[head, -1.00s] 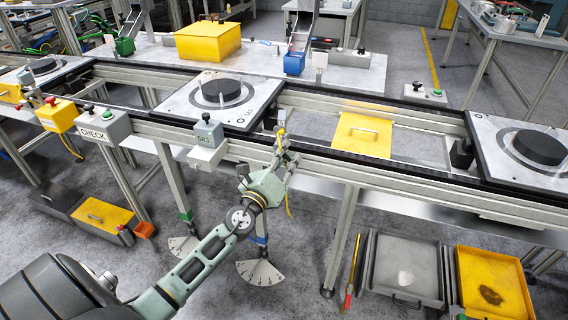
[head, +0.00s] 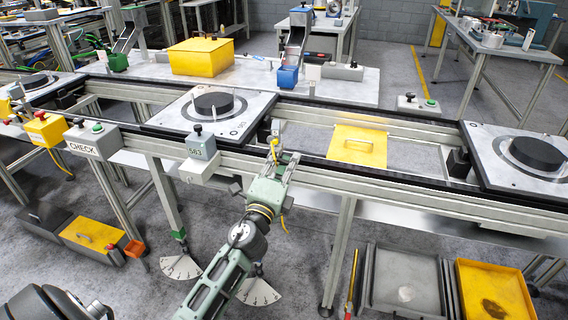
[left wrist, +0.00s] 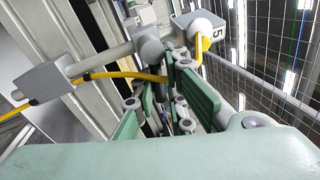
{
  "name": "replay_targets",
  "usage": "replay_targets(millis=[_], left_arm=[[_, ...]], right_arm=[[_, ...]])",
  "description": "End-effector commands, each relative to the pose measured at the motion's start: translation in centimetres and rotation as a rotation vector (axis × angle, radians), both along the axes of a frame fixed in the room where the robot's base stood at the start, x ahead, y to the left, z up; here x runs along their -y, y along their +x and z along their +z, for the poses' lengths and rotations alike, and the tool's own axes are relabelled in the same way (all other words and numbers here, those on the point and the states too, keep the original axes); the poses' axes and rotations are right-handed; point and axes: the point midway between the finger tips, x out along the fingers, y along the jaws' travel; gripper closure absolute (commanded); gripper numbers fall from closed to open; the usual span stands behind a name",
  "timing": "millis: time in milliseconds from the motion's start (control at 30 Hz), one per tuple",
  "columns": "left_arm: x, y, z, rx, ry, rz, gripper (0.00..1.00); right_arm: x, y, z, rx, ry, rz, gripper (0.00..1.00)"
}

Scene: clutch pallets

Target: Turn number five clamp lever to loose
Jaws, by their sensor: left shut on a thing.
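My left gripper (head: 279,158) is at the front rail of the conveyor, just right of the box marked 503. In the left wrist view its green fingers (left wrist: 167,112) are closed together below a grey joint on a bar. A grey block marked 5 (left wrist: 207,27) with a yellow part sits at the bar's far end, close beyond the fingers. The gripper is shut on what looks like the number five clamp lever, which the fingers mostly hide. In the head view the lever is too small to make out. My right gripper is in neither view.
A yellow cable (left wrist: 125,75) runs close by the fingers. The grey box 503 (head: 201,147) and the CHECK box (head: 92,139) stand along the front rail. A pallet with a black disc (head: 212,105) lies behind the gripper. A yellow plate (head: 357,144) is to the right.

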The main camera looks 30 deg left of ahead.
Motion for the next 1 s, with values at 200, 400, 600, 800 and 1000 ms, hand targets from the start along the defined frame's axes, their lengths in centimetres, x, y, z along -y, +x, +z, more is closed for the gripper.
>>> replay_targets(millis=[200,400,600,800,1000], left_arm=[[-0.09,-0.11,-0.96,-0.01,-0.038,0.004,1.0],[-0.08,-0.11,-0.95,-0.01,-0.041,0.004,1.0],[-0.06,-0.11,-0.95,-0.009,-0.041,0.003,0.84],[-0.04,-0.08,-0.66,-0.005,-0.037,0.002,0.72],[-0.01,-0.08,-0.39,-0.001,-0.033,0.001,0.72]], right_arm=[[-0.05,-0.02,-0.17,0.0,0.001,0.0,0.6],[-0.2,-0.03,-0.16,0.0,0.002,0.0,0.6],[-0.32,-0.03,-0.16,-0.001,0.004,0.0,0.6],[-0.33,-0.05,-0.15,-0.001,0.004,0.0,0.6],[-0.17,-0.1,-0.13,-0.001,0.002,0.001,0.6]])
